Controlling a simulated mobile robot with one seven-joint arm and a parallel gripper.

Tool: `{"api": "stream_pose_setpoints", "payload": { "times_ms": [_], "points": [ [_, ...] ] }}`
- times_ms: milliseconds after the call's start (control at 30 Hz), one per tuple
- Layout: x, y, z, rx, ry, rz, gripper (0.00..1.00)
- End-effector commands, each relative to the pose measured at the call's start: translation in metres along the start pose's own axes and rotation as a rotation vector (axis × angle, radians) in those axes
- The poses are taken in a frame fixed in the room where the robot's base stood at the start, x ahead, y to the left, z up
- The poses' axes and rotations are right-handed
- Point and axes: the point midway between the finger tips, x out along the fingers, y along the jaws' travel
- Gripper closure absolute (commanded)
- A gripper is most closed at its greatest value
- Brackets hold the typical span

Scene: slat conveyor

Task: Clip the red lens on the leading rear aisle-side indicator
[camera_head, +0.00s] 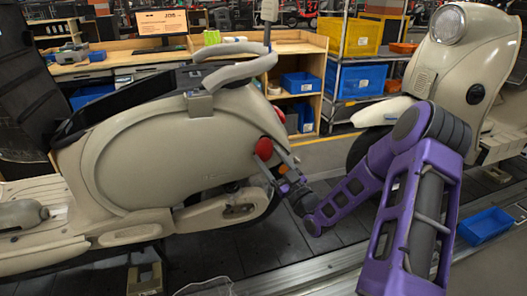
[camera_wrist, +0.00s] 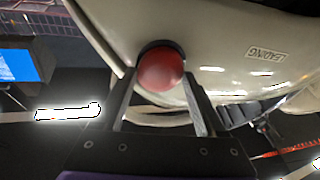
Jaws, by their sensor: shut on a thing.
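A beige scooter (camera_head: 150,150) stands on the conveyor at the left in the head view, its rear toward the picture's middle. My gripper (camera_head: 266,154) is at its rear side, with its dark fingers around a round red lens (camera_head: 264,147). In the wrist view the red lens (camera_wrist: 161,68) sits between the fingertips of my gripper (camera_wrist: 160,78), against a dark round mount on the beige body. Whether it is seated cannot be told. A smaller red spot (camera_head: 283,169) shows between the fingers.
A second beige scooter (camera_head: 450,70) stands at the right, behind my purple arm. A blue bin (camera_head: 486,225) is at the lower right. A wooden workbench (camera_head: 300,42) and a rack with a yellow bin (camera_head: 358,37) stand behind. The conveyor slats below my gripper are clear.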

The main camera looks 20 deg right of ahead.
Motion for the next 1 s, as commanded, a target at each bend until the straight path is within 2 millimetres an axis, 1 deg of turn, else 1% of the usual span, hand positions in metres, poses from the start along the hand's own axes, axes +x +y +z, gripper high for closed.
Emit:
{"api": "stream_pose_setpoints", "payload": {
  "times_ms": [33, 100, 167, 400, 533, 667, 1000],
  "points": [
    [0.0, 0.0, 0.0, 0.0, 0.0, 0.0, 0.22],
    [0.0, 0.0, 0.0, 0.0, 0.0, 0.0, 0.09],
    [0.0, 0.0, 0.0, 0.0, 0.0, 0.0, 0.0],
    [-0.001, 0.0, 0.0, 0.0, -0.001, 0.001, 0.0],
    [-0.01, 0.001, 0.001, -0.001, -0.003, 0.002, 0.0],
    [-0.032, 0.001, 0.001, 0.0, -0.004, 0.003, 0.0],
    [-0.116, 0.001, 0.001, 0.001, -0.003, 0.005, 0.0]
  ]
}}
